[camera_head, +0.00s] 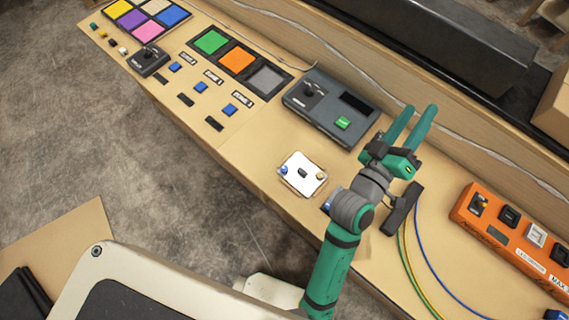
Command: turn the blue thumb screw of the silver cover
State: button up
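The silver cover (301,182) is a small pale, near-white plate on the wooden bench top, just left of my wrist. A blue thumb screw (284,170) sits at its left edge. A yellowish screw (321,176) sits at its right edge, and a dark handle (302,173) is in its middle. My gripper (419,112) is to the right of and beyond the cover, with its green fingers pointing away to the upper right. The fingers are apart, with nothing seen between them. My wrist hides part of the bench right of the cover.
A grey console (330,108) with a joystick and green button lies behind the cover. An orange box (510,235) with switches is at the right. Blue and yellow-green cables (420,255) run nearby. Small switches and coloured panels (238,60) fill the bench's far left.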

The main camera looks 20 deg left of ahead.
jog(key=w+d+r+m+g+h, duration=0.25)
jog(key=r+m+h, duration=0.2)
jog(key=r, duration=0.25)
jog(key=m+g+y, duration=0.4)
jog(key=g+y, duration=0.7)
jog(key=g, duration=0.6)
send_near(284, 169)
notch_tip(284, 169, down, 8)
jog(key=shift+r, duration=0.1)
